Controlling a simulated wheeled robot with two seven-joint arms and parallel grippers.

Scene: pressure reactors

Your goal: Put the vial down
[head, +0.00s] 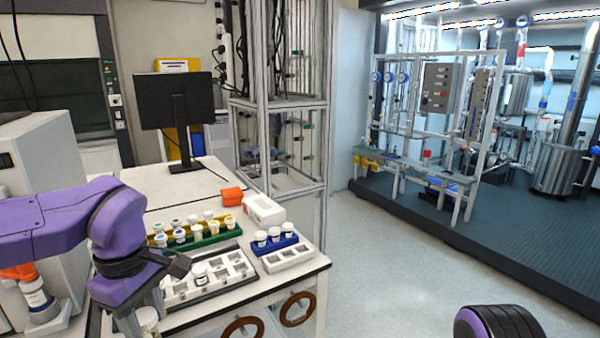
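My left arm comes in from the left, and its gripper (146,316) points down at the front left edge of the bench. A white-capped vial (149,319) shows at the gripper's fingers, cut by the bottom of the picture; I cannot tell whether the fingers are shut on it. Another white-capped vial (200,274) stands in a grey tray with square compartments (238,262), right of my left wrist. My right arm shows only as a purple and black link at the bottom right; its gripper is out of view.
A green and yellow rack (215,236) holds several vials behind the tray. A blue rack (277,246) holds three white-capped vials. A white box (264,209), orange block (232,196) and monitor (175,102) stand farther back. The bench around the monitor's foot is clear.

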